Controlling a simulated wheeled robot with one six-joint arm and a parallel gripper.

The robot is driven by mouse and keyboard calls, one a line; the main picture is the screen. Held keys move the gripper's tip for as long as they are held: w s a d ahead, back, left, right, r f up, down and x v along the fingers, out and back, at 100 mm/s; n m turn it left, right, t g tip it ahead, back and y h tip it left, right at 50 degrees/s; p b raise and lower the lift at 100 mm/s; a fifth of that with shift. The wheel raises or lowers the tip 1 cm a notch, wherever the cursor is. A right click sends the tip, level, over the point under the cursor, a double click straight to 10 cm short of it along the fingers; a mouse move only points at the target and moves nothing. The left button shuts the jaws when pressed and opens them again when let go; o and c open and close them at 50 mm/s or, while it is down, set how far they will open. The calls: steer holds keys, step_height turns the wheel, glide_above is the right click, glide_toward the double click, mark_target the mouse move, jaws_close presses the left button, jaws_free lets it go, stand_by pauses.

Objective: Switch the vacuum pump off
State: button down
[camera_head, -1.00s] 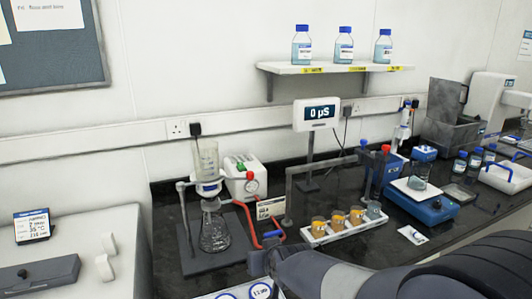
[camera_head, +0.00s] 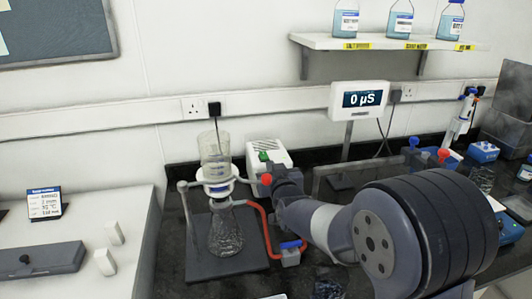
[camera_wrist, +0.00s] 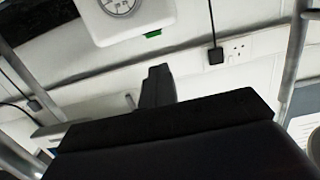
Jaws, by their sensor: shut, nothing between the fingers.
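The vacuum pump (camera_head: 268,150) is a white box on the dark bench behind the glass filter flask. A red knob (camera_head: 266,179) is on the pump's front, and my arm covers part of that side. My gripper (camera_head: 284,176) is shut and empty, just in front of the pump at its right side. In the wrist view the shut fingers (camera_wrist: 157,86) point toward the pump (camera_wrist: 140,25), which shows upside down with its dial and the green switch (camera_wrist: 153,33). A gap is visible there.
The filter flask (camera_head: 225,235) with its funnel and clamp stand is left of my gripper. A red hose (camera_head: 262,230) runs from it to a blue-topped valve. The meter (camera_head: 360,98) stands right of the pump. A shelf with bottles (camera_head: 385,42) is above.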

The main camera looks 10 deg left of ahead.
mark_target(264, 159)
steer(key=p+x, duration=0.3)
steer(key=x, duration=0.6)
steer(key=shift+w+a, duration=0.1)
steer(key=shift+w, duration=0.3)
steer(key=shift+w, duration=0.1)
steer(key=shift+a+f+g, duration=0.1)
steer(key=shift+f+g, duration=0.05)
steer(key=shift+g, duration=0.15)
steer(key=shift+f, duration=0.15)
